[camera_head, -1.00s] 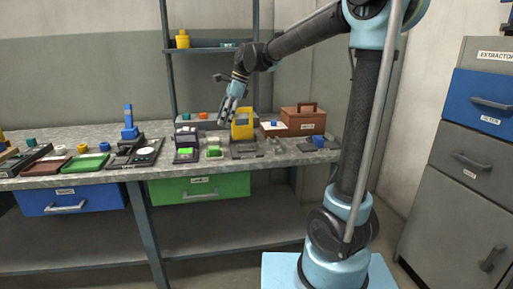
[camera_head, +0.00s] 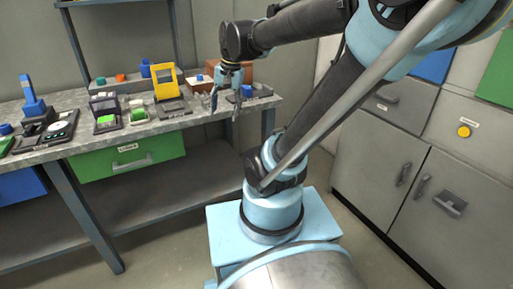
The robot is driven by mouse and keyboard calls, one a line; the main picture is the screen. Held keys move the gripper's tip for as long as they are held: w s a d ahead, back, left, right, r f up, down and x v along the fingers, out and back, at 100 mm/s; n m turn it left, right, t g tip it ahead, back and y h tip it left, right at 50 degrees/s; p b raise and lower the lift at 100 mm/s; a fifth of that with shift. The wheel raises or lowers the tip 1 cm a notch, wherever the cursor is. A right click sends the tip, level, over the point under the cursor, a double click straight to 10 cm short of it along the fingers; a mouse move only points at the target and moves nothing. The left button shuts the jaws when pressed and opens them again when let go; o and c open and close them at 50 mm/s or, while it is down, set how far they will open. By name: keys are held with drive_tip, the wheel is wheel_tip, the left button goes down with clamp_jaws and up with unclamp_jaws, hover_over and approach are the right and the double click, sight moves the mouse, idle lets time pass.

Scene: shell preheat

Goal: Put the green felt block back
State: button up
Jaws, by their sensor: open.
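My gripper (camera_head: 225,110) points down at the right end of the workbench, in front of the brown case. Its fingers are apart with nothing visible between them. A small green block (camera_head: 107,120) sits in a dark holder with a clear upper part. Another green piece (camera_head: 138,115) lies on a small tray just right of it. I cannot tell which of these is the felt block. Both are left of my gripper, well apart from it.
A yellow frame (camera_head: 167,82) stands between the green pieces and my gripper. A brown case (camera_head: 238,72) is behind it. A blue block (camera_head: 247,91) lies right of it. A green drawer (camera_head: 128,157) is under the workbench (camera_head: 75,146). Grey cabinets (camera_head: 372,169) stand at right.

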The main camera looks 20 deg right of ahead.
drive_tip(key=s+d+f+n+h, duration=0.1)
drive_tip(key=s+d+f+n, duration=0.4)
drive_tip(key=s+d+f, duration=0.4)
wheel_tip(320, 180, down, 2)
drive_tip(key=shift+s+n+t+h, duration=0.3)
drive_tip(key=shift+s+h, duration=0.1)
drive_tip(key=shift+s, duration=0.15)
drive_tip(key=shift+w+f, duration=0.2)
drive_tip(key=shift+w, duration=0.25)
drive_tip(key=shift+a, duration=0.1)
